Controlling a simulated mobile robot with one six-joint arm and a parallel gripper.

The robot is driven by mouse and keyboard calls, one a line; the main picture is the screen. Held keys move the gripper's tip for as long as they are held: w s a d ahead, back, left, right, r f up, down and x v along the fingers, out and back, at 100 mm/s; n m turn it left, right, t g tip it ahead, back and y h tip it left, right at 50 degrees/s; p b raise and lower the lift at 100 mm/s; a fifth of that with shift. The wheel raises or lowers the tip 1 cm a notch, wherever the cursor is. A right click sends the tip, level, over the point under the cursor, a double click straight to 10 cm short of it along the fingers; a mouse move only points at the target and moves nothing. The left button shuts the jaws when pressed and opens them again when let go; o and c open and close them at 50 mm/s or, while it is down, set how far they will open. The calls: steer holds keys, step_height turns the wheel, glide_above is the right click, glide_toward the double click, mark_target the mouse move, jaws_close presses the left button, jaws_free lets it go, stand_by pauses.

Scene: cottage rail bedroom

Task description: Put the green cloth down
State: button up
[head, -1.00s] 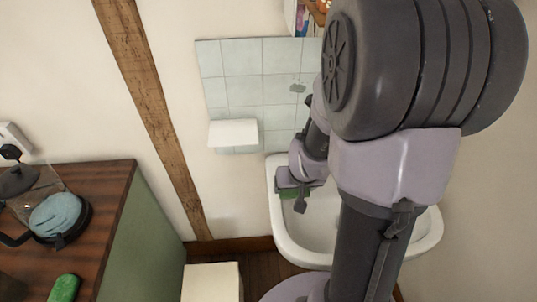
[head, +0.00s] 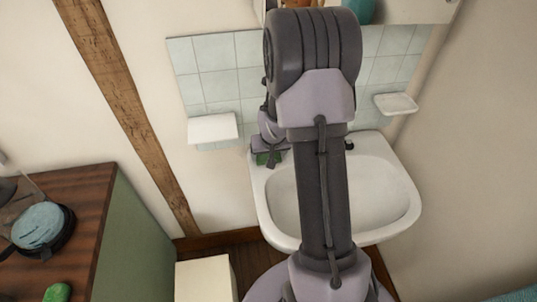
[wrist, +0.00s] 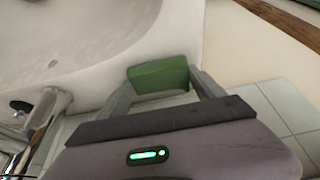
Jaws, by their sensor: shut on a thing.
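The green cloth (wrist: 158,76) is a small folded block between my gripper's fingers in the wrist view. My gripper (wrist: 160,88) is shut on it. In the head view the green cloth (head: 263,159) shows as a small dark green patch under my gripper (head: 268,152), at the back left corner of the white sink (head: 262,205). My arm hides part of the sink. I cannot tell whether the cloth touches the sink rim.
A white shelf (head: 212,128) is on the tiled wall left of the sink, and a soap dish (head: 396,104) is to its right. The tap (wrist: 45,120) is near my gripper. A wooden-topped cabinet (head: 80,200) at left bears a green item (head: 57,293) and a round teal-topped thing (head: 38,226). A cream box (head: 205,280) stands below.

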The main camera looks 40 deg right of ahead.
steer(key=shift+f, duration=0.2)
steer(key=o, duration=1.2)
steer(key=shift+r, duration=0.1)
steer(key=shift+r+p, duration=0.3)
steer(key=shift+r, duration=0.1)
steer(key=p+v, duration=0.3)
steer(key=v, duration=0.8)
steer(key=shift+s+a+r+p, duration=0.1)
steer(key=shift+s+r+p, duration=0.05)
steer(key=shift+r+p, duration=0.15)
steer(key=shift+f, duration=0.1)
